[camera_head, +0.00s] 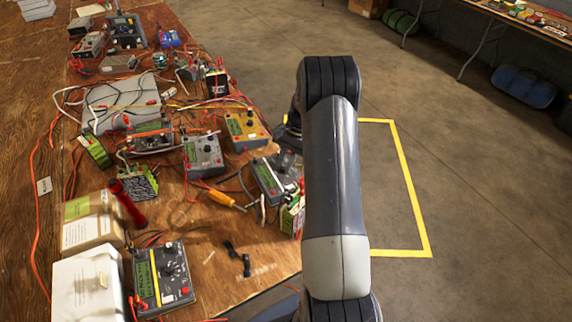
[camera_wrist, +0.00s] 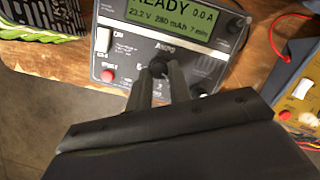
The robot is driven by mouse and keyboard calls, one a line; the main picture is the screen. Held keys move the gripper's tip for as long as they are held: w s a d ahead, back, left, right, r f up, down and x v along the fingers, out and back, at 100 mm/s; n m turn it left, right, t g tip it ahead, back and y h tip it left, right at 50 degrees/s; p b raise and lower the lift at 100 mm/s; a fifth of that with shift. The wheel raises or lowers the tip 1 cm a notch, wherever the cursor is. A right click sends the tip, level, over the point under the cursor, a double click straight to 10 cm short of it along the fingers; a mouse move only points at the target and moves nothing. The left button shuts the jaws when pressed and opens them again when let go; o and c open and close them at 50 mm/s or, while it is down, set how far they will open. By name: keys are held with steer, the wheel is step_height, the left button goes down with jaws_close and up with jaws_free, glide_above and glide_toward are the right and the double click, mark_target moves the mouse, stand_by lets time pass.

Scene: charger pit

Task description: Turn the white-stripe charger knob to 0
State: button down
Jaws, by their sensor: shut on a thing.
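A grey charger (camera_wrist: 115,45) fills the upper middle of the wrist view. Its green display (camera_wrist: 170,14) reads READY, with 23.2 V and 280 mAh below. My gripper (camera_wrist: 160,78) is shut on its dark round knob (camera_wrist: 158,68), one finger on each side. The fingers cover part of the dial, so I cannot read the knob's setting. I cannot clearly make out a white stripe. In the head view a grey charger (camera_head: 268,180) lies at the table's right edge, partly behind my arm; my fingertips are not clear there.
Other chargers stand close by: a grey one (camera_head: 203,155), a yellow one (camera_head: 244,128) and a yellow-striped one (camera_head: 146,276). A green-labelled battery (camera_head: 290,218), an orange-handled tool (camera_head: 222,198) and loose cables lie around. Open floor with a yellow line (camera_head: 410,190) is to the right.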

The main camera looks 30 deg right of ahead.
steer(key=shift+n, duration=0.5)
steer(key=c, duration=1.3)
jaws_free()
steer(key=b+v, duration=0.1)
steer(key=v, duration=1)
steer(key=shift+w, duration=0.2)
steer(key=shift+a+f, duration=0.1)
steer(key=shift+f, duration=0.05)
steer(key=x, duration=1)
steer(key=shift+s+a+f+p, duration=0.15)
steer(key=shift+s+f+p, duration=0.05)
steer(key=shift+f+p, duration=0.15)
steer(key=shift+r, duration=0.1)
